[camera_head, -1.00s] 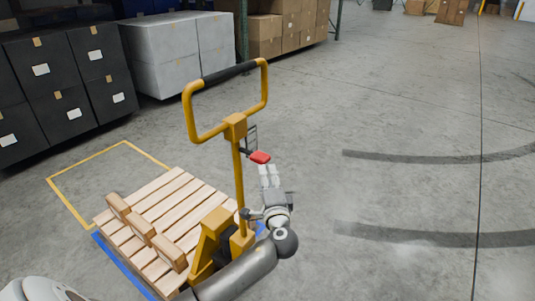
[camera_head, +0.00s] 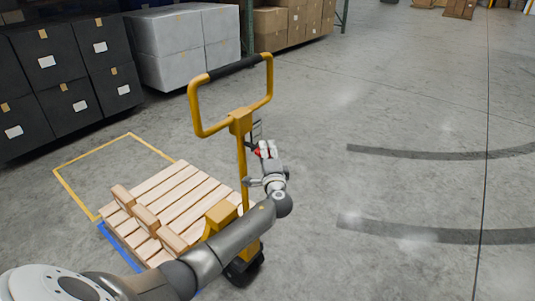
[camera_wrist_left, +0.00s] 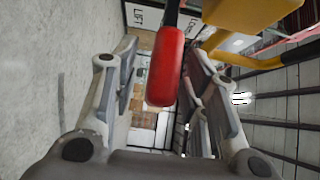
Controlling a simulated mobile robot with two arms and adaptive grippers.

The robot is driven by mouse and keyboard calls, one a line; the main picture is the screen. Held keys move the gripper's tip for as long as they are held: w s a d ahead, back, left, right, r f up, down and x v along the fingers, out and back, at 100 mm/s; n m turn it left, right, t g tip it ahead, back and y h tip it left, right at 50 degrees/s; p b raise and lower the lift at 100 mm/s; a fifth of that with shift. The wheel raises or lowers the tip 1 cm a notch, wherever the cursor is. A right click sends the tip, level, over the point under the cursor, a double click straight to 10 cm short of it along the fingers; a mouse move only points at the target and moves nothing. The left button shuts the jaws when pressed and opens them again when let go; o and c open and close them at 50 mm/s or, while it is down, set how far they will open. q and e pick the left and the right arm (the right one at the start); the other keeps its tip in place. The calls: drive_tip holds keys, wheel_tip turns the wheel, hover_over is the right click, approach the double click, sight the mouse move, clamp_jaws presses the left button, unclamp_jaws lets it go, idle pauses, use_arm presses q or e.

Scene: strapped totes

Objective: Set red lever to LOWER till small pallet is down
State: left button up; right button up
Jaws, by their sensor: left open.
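The red lever (camera_head: 258,153) sits on the yellow pallet jack's (camera_head: 240,123) upright, below its looped handle. In the left wrist view the red lever grip (camera_wrist_left: 165,65) hangs between the two fingers. My left gripper (camera_head: 266,150) is open around the lever, with a gap visible on both sides. In the wrist view its fingers (camera_wrist_left: 160,95) stand apart. The small wooden pallet (camera_head: 180,200) rests over the jack at the lower left. Whether it touches the floor cannot be told. My right gripper is not in view.
A plate marked LIFT (camera_wrist_left: 145,18) shows near the lever. A yellow floor outline (camera_head: 90,160) lies behind the pallet, and a blue line (camera_head: 118,245) runs beside it. Black crates (camera_head: 60,80) and grey boxes (camera_head: 185,45) stand behind.

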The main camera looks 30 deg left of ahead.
use_arm(q)
clamp_jaws()
wheel_tip(320, 180, up, 3)
drive_tip(key=n+g+h+p, duration=0.1)
drive_tip(key=n+p, duration=0.1)
drive_tip(key=p, duration=0.3)
drive_tip(key=shift+a+h+p, duration=0.15)
drive_tip(key=shift+h+p, duration=0.15)
drive_tip(key=shift+p, duration=0.05)
drive_tip(key=shift+a+r+g+h+p, duration=0.15)
drive_tip(key=shift+g+h+p, duration=0.2)
drive_tip(key=shift+p, duration=0.25)
drive_tip(key=shift+a+r, duration=0.15)
drive_tip(key=shift+r, duration=0.05)
drive_tip(key=shift+w+a+r, duration=0.15)
drive_tip(key=shift+r, duration=0.25)
unclamp_jaws()
drive_tip(key=shift+f, duration=0.2)
